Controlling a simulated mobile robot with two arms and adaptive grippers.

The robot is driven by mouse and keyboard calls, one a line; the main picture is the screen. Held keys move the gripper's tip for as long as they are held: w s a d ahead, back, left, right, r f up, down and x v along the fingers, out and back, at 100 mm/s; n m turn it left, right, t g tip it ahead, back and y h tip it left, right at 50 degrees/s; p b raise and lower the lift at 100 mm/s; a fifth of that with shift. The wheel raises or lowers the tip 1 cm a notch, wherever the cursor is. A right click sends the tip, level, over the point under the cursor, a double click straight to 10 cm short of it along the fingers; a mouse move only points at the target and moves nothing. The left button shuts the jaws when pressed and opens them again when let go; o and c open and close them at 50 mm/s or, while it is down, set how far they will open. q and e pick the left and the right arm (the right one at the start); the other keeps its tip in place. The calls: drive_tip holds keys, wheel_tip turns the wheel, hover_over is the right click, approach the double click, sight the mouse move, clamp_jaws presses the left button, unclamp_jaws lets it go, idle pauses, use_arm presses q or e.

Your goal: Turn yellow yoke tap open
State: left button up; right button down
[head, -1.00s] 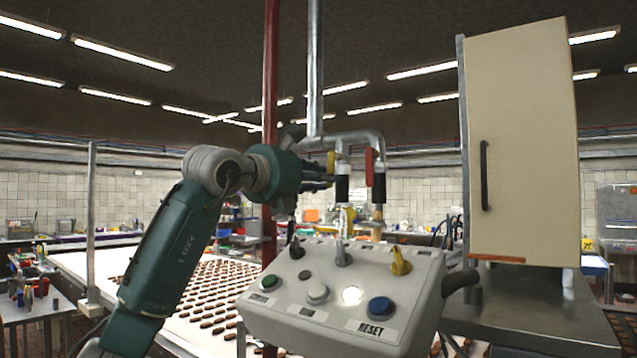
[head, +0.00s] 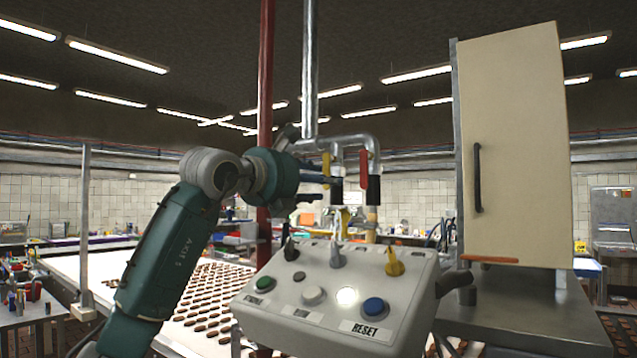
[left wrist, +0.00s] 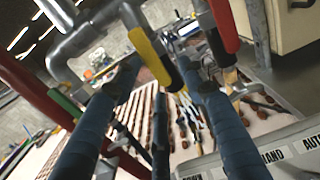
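The yellow tap handle (head: 326,164) hangs straight down beside the left down-pipe of the metal pipe fork. In the left wrist view, the yellow handle (left wrist: 150,56) shows with a black lower part, between the blue-grey fingers. My left gripper (head: 330,182) is at the handle's height, pointing right. In the left wrist view, the left gripper (left wrist: 162,78) is open, with its fingers spread on both sides of the handle. I cannot tell whether a finger touches it. My right gripper is not in view.
A red tap handle (head: 363,168) hangs close to the right. A control box (head: 335,290) with buttons and switches stands below. A red pole (head: 265,90) rises behind my arm. A beige cabinet (head: 515,150) is at right. A conveyor (head: 110,268) with rows of brown biscuits lies behind.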

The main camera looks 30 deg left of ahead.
use_arm(q)
drive_tip(key=shift+s+r, duration=0.1)
drive_tip(key=s+a, duration=0.1)
drive_tip(key=s, duration=1)
drive_tip(key=shift+s, duration=0.4)
